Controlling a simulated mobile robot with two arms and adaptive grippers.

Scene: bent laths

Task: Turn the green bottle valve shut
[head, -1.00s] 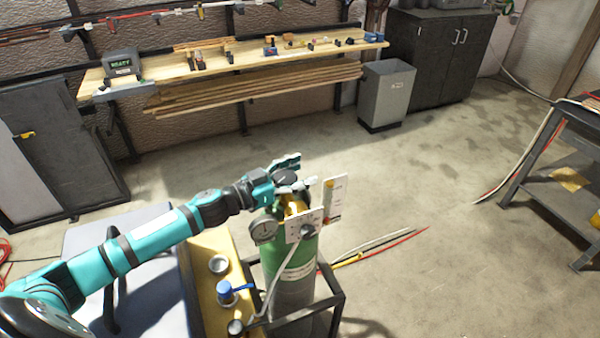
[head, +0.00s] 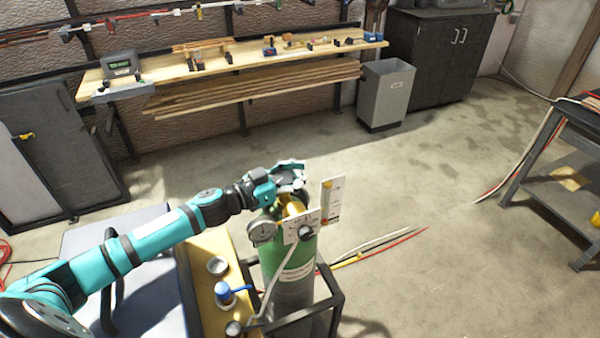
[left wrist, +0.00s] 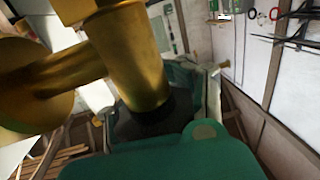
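The green bottle (head: 303,250) stands upright in a dark frame, with a brass valve body (head: 292,209) on top. My left gripper (head: 288,176) is at the top of the valve, its fingers on either side of the dark handwheel (left wrist: 145,118). It looks shut on the wheel, though the finger contact is partly hidden. In the left wrist view the brass valve body (left wrist: 128,60) fills the upper left, with the wheel close against my teal gripper. My right gripper is in neither view.
A round gauge (head: 262,232) and white cards (head: 332,200) stand close to the valve. A yellow surface with a blue-topped item (head: 223,292) lies left of the bottle. A workbench (head: 240,65) and grey bin (head: 386,95) are behind. Floor to the right is mostly clear, with hoses.

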